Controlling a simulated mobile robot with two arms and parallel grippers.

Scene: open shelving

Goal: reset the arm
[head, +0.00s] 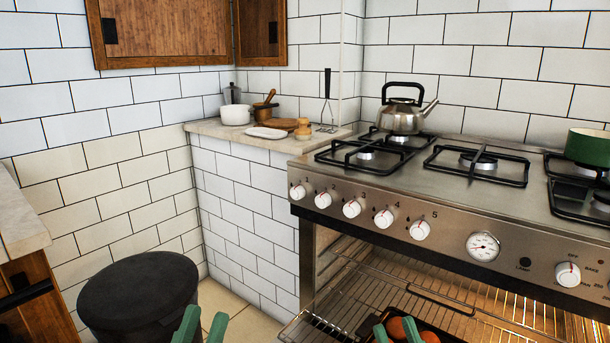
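My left gripper (202,328) shows at the bottom edge as two green fingertips standing apart, with floor behind them and nothing seen between them. It is just right of the dark round bin. My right gripper (397,331) shows at the bottom edge as two green fingertips standing apart. It is in front of a dark tray (455,338) in the open oven. Orange-brown round items (401,327) on the tray show behind and between these fingertips. The lower parts of both grippers and both arms are out of view.
The steel stove (330,228) has its oven open, with a wire rack (345,300) pulled out. A kettle (402,112) and green pot (588,147) stand on top. A dark bin (138,290) stands at lower left; a wooden cabinet (40,285) is at the left edge.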

